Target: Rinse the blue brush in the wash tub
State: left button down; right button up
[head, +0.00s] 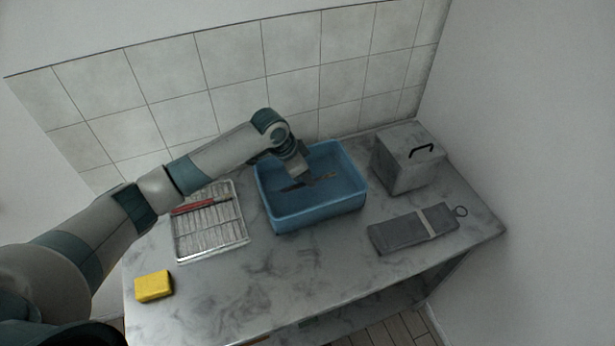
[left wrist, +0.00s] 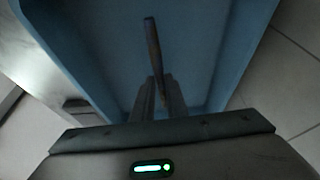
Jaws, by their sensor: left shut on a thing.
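The blue wash tub (head: 318,213) stands at the back middle of the table, against the tiled wall. My left gripper (head: 308,182) reaches down into the tub and is shut on a thin brush (head: 325,178). In the left wrist view the brush (left wrist: 151,42) sticks out beyond the two fingers (left wrist: 159,88), over the tub's blue inside (left wrist: 105,50). It looks dark there, and its blue colour is hard to make out. Whether its tip touches the tub floor or any water, I cannot tell. My right gripper is not in view.
A white ribbed tray (head: 243,240) with a red brush (head: 203,204) lies left of the tub. A yellow sponge (head: 154,286) is at the front left. A grey box (head: 398,171) with a black handle and a grey strapped case (head: 402,235) are right. The table's front middle is clear.

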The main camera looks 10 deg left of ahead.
pick_arm(q)
jog(key=shift+f+b, duration=0.65)
jog(key=shift+f, duration=0.3)
jog(key=shift+r, duration=0.1)
dwell(1.6)
notch_tip(320, 180, up, 10)
jog(key=p, duration=1)
dwell(0.3)
jog(key=shift+r, duration=0.1)
dwell(2.2)
jog(key=shift+r, duration=1.95)
